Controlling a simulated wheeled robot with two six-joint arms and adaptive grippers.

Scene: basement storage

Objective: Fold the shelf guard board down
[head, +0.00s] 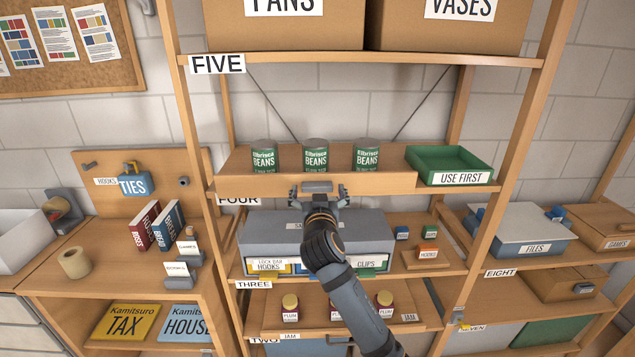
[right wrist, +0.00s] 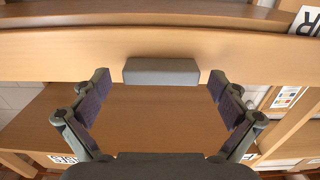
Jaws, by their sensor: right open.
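The guard board (head: 362,184) is a wooden strip standing upright along the front of the shelf above the FOUR label. Three green bean cans (head: 315,156) stand behind it, their lower parts hidden. A grey handle (head: 317,186) sits on the middle of its front face. In the right wrist view, the board (right wrist: 240,57) crosses the picture and the handle (right wrist: 160,71) lies centred between and just beyond the fingertips. My right gripper (head: 318,193) is open and empty in front of the handle; its fingers (right wrist: 160,82) are wide apart. My left gripper is not in view.
A green USE FIRST tray (head: 462,180) stands right of the board. Below my right gripper are a grey case (head: 270,228), small bins and a shelf with several jam jars (head: 290,303). Cardboard boxes (head: 285,35) fill the shelf above.

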